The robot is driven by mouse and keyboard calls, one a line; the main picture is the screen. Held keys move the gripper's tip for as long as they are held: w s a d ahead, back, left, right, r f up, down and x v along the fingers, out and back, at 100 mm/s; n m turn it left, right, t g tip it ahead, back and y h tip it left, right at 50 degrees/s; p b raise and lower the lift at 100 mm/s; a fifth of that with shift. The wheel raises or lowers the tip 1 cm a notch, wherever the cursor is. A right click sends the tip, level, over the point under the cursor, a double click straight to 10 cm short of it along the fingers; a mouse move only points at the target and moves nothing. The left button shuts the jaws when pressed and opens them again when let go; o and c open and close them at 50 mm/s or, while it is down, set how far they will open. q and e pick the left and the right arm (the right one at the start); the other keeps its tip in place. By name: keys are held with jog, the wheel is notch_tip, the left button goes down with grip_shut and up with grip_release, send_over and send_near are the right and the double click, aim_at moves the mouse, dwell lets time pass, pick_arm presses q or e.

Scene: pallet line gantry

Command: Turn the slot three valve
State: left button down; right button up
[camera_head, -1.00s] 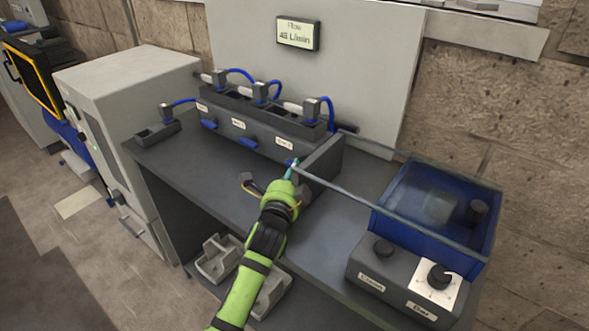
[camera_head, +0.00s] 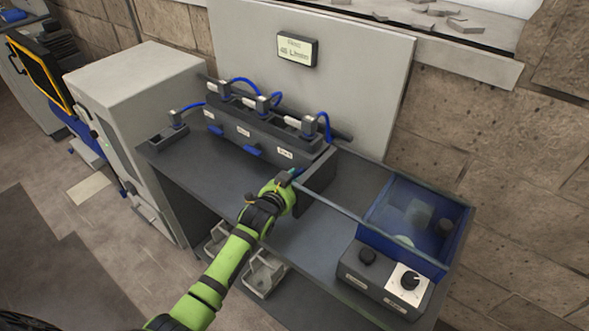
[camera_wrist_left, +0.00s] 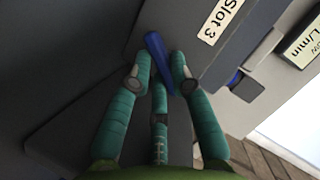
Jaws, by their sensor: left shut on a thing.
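The slot three valve is a blue lever (camera_wrist_left: 155,50) beside the Slot 3 label (camera_wrist_left: 222,22) in the left wrist view. My left gripper (camera_wrist_left: 163,75) has its teal fingers shut around this lever. In the head view my left gripper (camera_head: 293,175) is at the right end of the dark valve block (camera_head: 262,147), below its rightmost label (camera_head: 285,153). The fingers and arm mostly hide the lever there. My right gripper is not in view.
Another blue lever (camera_head: 252,151) sits along the block front. Blue hoses (camera_head: 245,82) loop above. A flow display (camera_head: 297,48) hangs behind. To the right are a blue transparent bin (camera_head: 415,219) and a knob box (camera_head: 366,270). The bench (camera_head: 200,170) left of my arm is clear.

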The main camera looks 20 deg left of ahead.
pick_arm(q)
jog(key=shift+a+r+n+g+h+p, duration=0.1)
jog(key=shift+n+g+h+p, duration=0.25)
jog(key=shift+n, duration=0.25)
jog(key=shift+a+r+n+g+h+p, duration=0.15)
jog(key=shift+n+h+p, duration=0.1)
jog(key=shift+n+h, duration=0.3)
jog(key=shift+n+g+h+b, duration=0.4)
jog(key=shift+n+h+b, duration=0.15)
jog(key=shift+n, duration=0.7)
jog(key=c, duration=1.1)
grip_release()
jog(key=shift+w, duration=0.1)
jog(key=v, duration=1.2)
jog(key=shift+f, duration=0.1)
